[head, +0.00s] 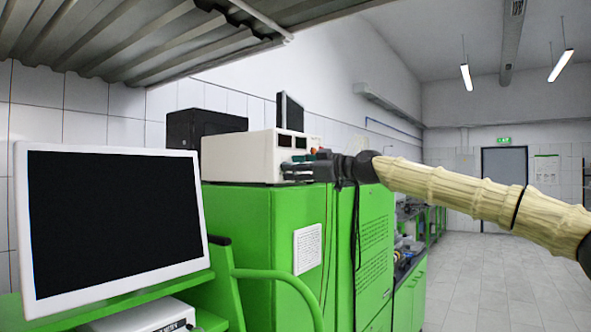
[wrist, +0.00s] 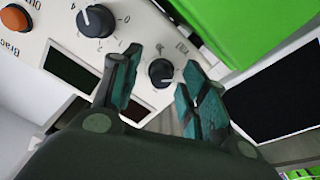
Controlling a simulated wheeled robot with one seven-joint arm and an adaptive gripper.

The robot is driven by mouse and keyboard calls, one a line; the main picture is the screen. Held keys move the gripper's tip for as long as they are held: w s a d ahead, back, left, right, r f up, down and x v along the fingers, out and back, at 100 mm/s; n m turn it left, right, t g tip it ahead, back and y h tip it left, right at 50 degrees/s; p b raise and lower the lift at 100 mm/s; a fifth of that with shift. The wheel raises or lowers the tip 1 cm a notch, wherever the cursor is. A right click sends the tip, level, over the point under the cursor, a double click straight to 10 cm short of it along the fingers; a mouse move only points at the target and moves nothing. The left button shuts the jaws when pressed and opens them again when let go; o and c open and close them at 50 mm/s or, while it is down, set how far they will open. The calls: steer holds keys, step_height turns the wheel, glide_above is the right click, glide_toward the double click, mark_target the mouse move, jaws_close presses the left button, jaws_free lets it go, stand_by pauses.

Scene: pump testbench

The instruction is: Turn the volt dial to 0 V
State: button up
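The off-white instrument box (head: 238,157) with dark displays stands on the green cabinet. My gripper (head: 298,171) is at its front panel in the head view. In the wrist view, my gripper (wrist: 160,70) is open, with one finger on each side of a small black dial (wrist: 161,72). A gap shows between the dial and the fingers. The dial's white mark points toward the lower right of the picture. The lettering beside it is too small to read, so I cannot tell whether it is the volt dial. A larger black dial (wrist: 95,21) with a numbered scale sits at upper left.
An orange button (wrist: 13,19) and dark display windows (wrist: 72,72) are on the panel. The green cabinet (head: 248,215) stands below the box. A white-framed monitor (head: 112,220) is at left in the head view. Open floor (head: 480,285) lies at right.

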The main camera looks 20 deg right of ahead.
steer(key=shift+s, duration=0.1)
steer(key=v, duration=1.2)
stand_by(0.4)
